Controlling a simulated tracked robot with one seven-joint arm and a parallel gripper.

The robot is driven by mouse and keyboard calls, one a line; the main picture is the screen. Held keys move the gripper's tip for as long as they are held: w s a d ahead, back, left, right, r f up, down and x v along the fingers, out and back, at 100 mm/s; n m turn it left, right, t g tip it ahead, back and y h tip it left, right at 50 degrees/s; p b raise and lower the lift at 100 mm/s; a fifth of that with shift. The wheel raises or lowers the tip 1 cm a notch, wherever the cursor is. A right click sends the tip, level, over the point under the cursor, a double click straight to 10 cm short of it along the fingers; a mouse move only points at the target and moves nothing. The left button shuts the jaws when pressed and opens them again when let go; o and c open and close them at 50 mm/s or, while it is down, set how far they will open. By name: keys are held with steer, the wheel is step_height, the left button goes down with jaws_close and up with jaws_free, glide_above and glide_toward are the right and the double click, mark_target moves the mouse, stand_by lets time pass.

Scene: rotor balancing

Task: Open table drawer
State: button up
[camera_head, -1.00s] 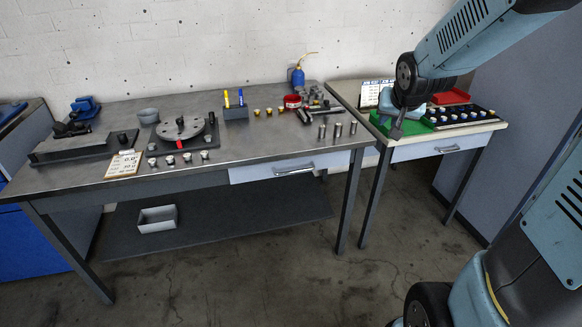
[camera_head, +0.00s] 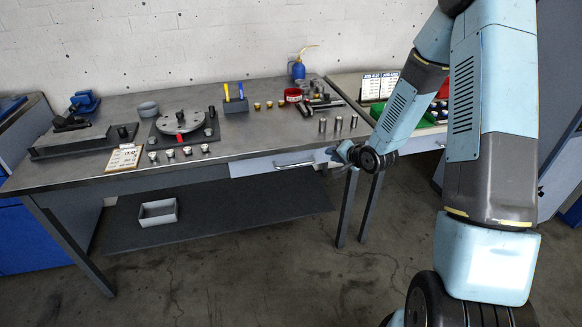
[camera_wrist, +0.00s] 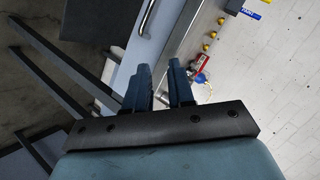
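The table drawer (camera_head: 250,167) has a pale front, set under the right part of the workbench top (camera_head: 95,190), and looks shut. Its metal bar handle (camera_head: 294,164) runs along the front. My gripper (camera_head: 331,154) is at the bench's front right corner, to the right of the handle and apart from it. In the wrist view, the two blue fingers of my gripper (camera_wrist: 160,68) stand apart with nothing between them. The drawer front (camera_wrist: 142,50) and part of the handle (camera_wrist: 148,15) lie beyond the fingertips, toward the top.
A second table stands at right, partly behind my arm. A grey bin (camera_head: 158,212) sits on the lower shelf. The floor ahead is clear.

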mark_target(294, 165)
steer(key=s+a+f+m+t+y, duration=0.2)
steer(key=a+f+m+y, duration=0.25)
steer(key=f, duration=0.45)
steer(key=shift+m+h, duration=0.35)
steer(key=shift+h, duration=0.1)
steer(key=x, duration=1.4)
steer(key=shift+w+a+f, duration=0.1)
steer(key=shift+a, duration=0.15)
jaws_close()
